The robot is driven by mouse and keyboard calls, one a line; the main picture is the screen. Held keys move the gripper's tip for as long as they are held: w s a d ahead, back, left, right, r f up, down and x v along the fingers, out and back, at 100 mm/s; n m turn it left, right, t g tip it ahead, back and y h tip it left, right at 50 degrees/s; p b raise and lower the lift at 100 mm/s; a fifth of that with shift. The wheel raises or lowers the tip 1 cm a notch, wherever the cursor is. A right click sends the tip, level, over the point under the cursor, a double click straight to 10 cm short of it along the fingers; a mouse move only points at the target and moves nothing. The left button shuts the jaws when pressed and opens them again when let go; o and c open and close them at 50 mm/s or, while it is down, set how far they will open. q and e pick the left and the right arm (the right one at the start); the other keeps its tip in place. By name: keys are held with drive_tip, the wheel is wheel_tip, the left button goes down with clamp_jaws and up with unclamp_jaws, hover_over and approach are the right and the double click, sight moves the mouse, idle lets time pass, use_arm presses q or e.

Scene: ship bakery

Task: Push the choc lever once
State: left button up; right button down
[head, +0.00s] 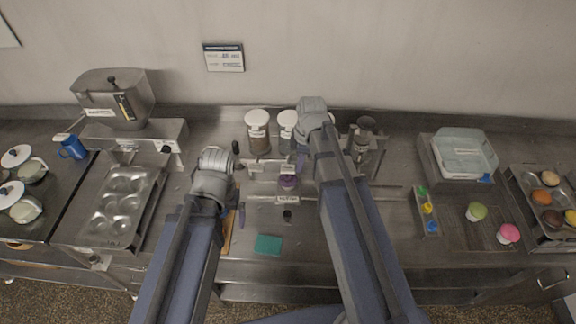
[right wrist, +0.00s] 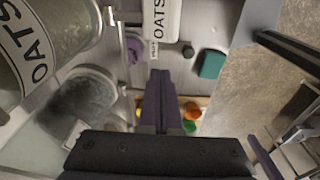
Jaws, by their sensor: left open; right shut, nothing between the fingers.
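No choc label is readable in either view, so I cannot pick out the choc lever. A row of white-lidded jars (head: 257,132) stands at the back centre; my right arm covers part of it. My right gripper (right wrist: 158,78) is shut and empty. In the right wrist view its fingers show below a white block labelled OATS (right wrist: 160,18), apart from it in the picture; contact cannot be judged. A jar labelled OATS (right wrist: 45,40) is at upper left there. My left gripper (head: 237,160) is left of the jars, open, its fingers mostly hidden by the arm.
A hopper machine (head: 115,98) and a muffin tin (head: 120,207) stand left. A clear bin (head: 464,152), cupcakes (head: 477,211) and a filled tray (head: 530,215) are right. The front counter edge is mostly clear.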

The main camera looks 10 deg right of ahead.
drive_tip(key=shift+d, duration=0.2)
drive_tip(key=shift+a, duration=0.1)
use_arm(q)
wheel_tip(320, 180, up, 8)
drive_tip(key=p, duration=0.7)
drive_tip(key=shift+p, duration=0.4)
use_arm(e)
wheel_tip(320, 180, up, 8)
drive_tip(key=shift+s+d, duration=0.15)
drive_tip(key=shift+d, duration=0.3)
use_arm(q)
drive_tip(key=shift+f, duration=0.1)
use_arm(e)
drive_tip(key=shift+f, duration=0.15)
